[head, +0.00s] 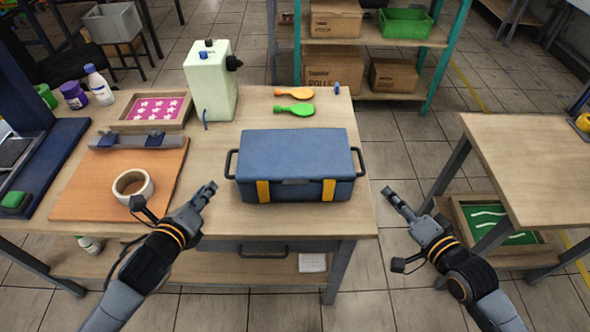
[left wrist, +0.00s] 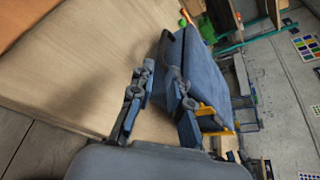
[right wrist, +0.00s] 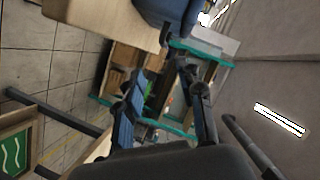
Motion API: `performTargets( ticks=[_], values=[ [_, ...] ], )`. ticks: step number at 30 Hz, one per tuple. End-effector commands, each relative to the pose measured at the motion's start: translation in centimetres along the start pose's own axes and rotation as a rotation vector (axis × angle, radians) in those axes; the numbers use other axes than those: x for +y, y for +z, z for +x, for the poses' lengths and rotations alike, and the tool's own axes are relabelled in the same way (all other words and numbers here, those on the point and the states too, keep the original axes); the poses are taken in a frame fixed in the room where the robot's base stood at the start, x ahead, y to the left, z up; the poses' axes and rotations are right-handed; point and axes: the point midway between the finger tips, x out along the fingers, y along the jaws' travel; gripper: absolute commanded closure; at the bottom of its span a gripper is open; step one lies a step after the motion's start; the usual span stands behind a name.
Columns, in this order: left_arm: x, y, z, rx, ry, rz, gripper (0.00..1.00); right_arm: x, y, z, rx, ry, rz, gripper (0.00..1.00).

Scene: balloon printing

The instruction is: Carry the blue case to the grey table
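The blue case (head: 295,155) sits upright and closed on the wooden-topped workbench (head: 225,222), with two yellow latches and a dark handle at each end. It also shows in the left wrist view (left wrist: 203,75) and partly in the right wrist view (right wrist: 175,12). My left gripper (head: 207,191) is open and empty, left of the case and apart from its left handle (head: 230,163). My right gripper (head: 391,196) is open and empty, right of the case beyond the bench edge, apart from the right handle (head: 359,161). No plainly grey tabletop shows.
A second table (head: 530,150) with a wooden top and grey legs stands at the right, its visible top mostly bare. Floor lies between the tables. A shelf (head: 375,35) stands behind.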

Motion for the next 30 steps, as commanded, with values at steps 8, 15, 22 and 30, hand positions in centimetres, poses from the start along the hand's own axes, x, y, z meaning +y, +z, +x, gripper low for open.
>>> performTargets(
  ticks=[8, 15, 22, 30],
  values=[
    [-0.3, 0.3, 0.2, -0.009, -0.021, 0.067, 0.83, -0.2, -0.6, 0.1, 0.014, -0.021, 0.026, 0.62],
    [-0.3, 0.3, 0.7, -0.010, -0.019, 0.063, 0.83, -0.2, -0.7, 0.6, 0.015, -0.022, 0.024, 0.62],
    [-0.4, 0.4, 4.1, -0.011, -0.018, 0.060, 0.83, -0.3, -0.7, 4.0, 0.016, -0.023, 0.025, 0.62],
    [-0.5, 0.4, 9.4, -0.010, -0.018, 0.059, 0.83, -0.5, -0.8, 9.4, 0.014, -0.021, 0.024, 0.62]
  ],
)
